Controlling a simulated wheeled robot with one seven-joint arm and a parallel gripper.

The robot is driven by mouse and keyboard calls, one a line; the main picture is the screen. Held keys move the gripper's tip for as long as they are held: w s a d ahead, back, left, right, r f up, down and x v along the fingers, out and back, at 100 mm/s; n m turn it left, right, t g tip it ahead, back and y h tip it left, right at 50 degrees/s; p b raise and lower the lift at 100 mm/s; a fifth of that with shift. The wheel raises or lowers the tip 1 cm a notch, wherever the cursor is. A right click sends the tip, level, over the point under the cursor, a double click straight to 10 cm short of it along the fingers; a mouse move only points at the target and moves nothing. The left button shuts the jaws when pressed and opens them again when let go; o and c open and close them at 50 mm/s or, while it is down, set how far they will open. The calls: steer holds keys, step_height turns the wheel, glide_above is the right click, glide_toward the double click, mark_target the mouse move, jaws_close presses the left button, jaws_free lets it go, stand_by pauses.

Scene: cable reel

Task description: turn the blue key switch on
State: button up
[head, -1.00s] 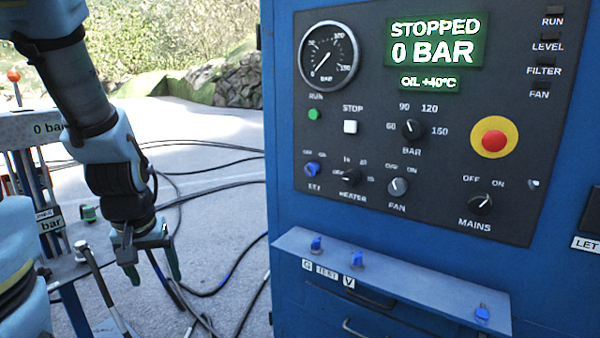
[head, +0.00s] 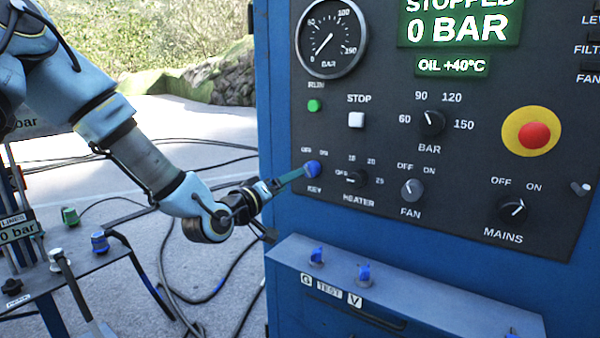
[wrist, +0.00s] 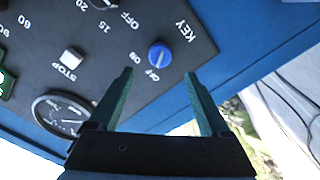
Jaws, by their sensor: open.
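The blue key switch (head: 313,168) sits at the lower left of the dark control panel, with OFF and ON above it and KEY below. In the wrist view the blue knob (wrist: 159,55) shows whole, with a pale mark on its face toward the OFF label. My gripper (head: 300,172) reaches in from the left with its fingertips close to the knob. In the wrist view my gripper (wrist: 158,74) is open, its two green fingers on either side of the knob and just short of it. No contact with the knob shows.
The STOP button (head: 356,120), green RUN button (head: 314,105) and HEATER knob (head: 355,178) are close by. A blue ledge (head: 400,285) with small blue valves juts out below the panel. A stand with hose fittings (head: 90,255) is at left.

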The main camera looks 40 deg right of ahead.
mark_target(307, 173)
steer(key=p+x, duration=0.2)
steer(key=x, duration=0.7)
jaws_close()
stand_by(0.5)
